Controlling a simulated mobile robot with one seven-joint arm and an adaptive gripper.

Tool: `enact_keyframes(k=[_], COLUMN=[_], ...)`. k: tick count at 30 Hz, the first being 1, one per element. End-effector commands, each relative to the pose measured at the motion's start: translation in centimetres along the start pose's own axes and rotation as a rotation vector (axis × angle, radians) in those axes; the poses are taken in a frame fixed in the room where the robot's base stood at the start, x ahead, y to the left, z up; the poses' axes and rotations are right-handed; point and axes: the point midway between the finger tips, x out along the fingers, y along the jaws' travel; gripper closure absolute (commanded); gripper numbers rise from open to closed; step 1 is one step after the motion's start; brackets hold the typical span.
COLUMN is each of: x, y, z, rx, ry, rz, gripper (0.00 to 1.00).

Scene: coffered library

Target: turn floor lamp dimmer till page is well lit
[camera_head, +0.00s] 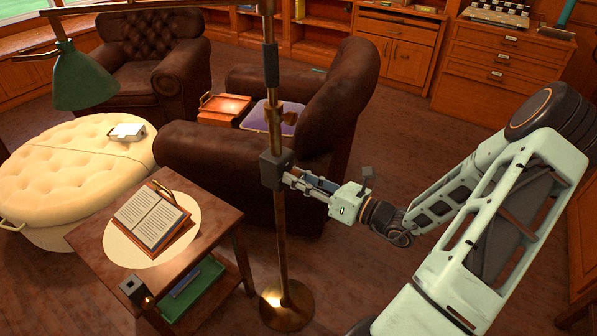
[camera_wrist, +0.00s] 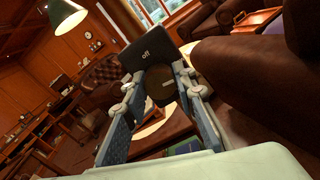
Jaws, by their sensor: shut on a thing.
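The floor lamp's dark dimmer box (camera_head: 271,168) is on its brass pole (camera_head: 280,230); in the wrist view the box (camera_wrist: 146,47) reads "off". My gripper (camera_head: 289,178) is shut on the round dark dimmer knob (camera_wrist: 161,86), one finger on each side. The knob has a pale mark; its exact setting is unclear. The green lampshade (camera_head: 84,80) hangs at upper left; its underside (camera_wrist: 66,17) looks pale in the wrist view. The open book (camera_head: 152,217) leans on a wooden stand on the side table (camera_head: 205,208). Its pages look readable, text small.
A pale round patch (camera_head: 120,247) lies under the book; I cannot tell mat from light. A cream tufted ottoman (camera_head: 65,175) and leather armchair (camera_head: 215,165) stand close behind. The lamp's brass base (camera_head: 287,308) is on the floor. A green tray (camera_head: 190,290) sits on the lower shelf.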

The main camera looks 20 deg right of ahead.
Motion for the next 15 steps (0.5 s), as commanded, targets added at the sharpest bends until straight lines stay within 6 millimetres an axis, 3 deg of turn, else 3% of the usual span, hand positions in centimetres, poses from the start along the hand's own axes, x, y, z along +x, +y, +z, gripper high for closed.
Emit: enact_keyframes(k=[15], x=[-0.01], y=[0.27], z=[0.31], rx=[0.425], ry=[0.004], rz=[0.000], gripper=[0.99])
